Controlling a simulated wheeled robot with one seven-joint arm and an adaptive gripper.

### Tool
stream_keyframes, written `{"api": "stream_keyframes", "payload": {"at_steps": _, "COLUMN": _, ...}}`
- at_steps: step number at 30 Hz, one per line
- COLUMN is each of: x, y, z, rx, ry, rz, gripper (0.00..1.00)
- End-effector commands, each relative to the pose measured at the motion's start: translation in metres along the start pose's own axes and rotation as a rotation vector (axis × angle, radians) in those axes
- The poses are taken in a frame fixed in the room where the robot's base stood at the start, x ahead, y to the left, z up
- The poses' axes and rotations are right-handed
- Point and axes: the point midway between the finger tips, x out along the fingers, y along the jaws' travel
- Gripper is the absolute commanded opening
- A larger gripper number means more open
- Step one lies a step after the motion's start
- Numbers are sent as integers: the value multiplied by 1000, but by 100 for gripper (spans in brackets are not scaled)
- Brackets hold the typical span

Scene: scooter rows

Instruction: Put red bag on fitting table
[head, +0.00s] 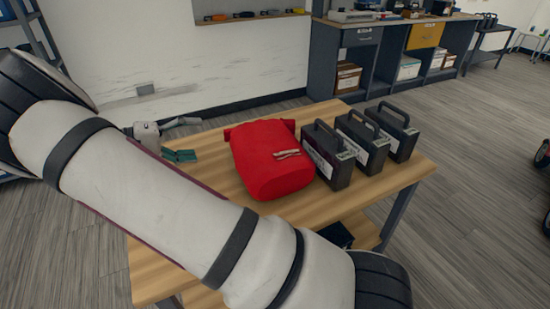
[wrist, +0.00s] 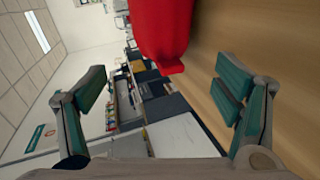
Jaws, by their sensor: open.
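The red bag (head: 272,160) lies on the wooden-topped table (head: 407,178), left of a row of black cases. In the wrist view the bag (wrist: 165,30) hangs in from the top edge, beyond and between my fingers, and the table top (wrist: 220,45) fills the right side. My gripper (head: 190,139) is left of the bag, close to the table top, with its fingers pointing toward the bag. In the wrist view my gripper (wrist: 163,88) is open with nothing between its teal pads. I cannot tell whether this table is the fitting table.
Three black cases with handles (head: 362,142) stand right of the bag. A dark workbench with drawers and cardboard boxes (head: 372,58) stands along the back wall. Open grey floor (head: 470,190) lies to the right. My arm covers the table's near left part.

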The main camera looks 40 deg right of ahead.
Motion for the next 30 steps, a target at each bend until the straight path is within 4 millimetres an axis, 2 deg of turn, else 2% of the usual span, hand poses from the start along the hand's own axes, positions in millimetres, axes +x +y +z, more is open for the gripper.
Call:
{"api": "stream_keyframes", "payload": {"at_steps": 6, "x": 40, "y": 0, "z": 1, "rx": -1, "ry": -5, "rz": 0, "gripper": 83}}
{"api": "stream_keyframes", "payload": {"at_steps": 12, "x": 71, "y": 0, "z": 1, "rx": -1, "ry": -3, "rz": -1, "gripper": 83}}
{"api": "stream_keyframes", "payload": {"at_steps": 22, "x": 91, "y": 0, "z": 2, "rx": -2, "ry": -3, "rz": -2, "gripper": 83}}
{"api": "stream_keyframes", "payload": {"at_steps": 30, "x": 128, "y": -2, "z": 5, "rx": -1, "ry": -4, "rz": -2, "gripper": 83}}
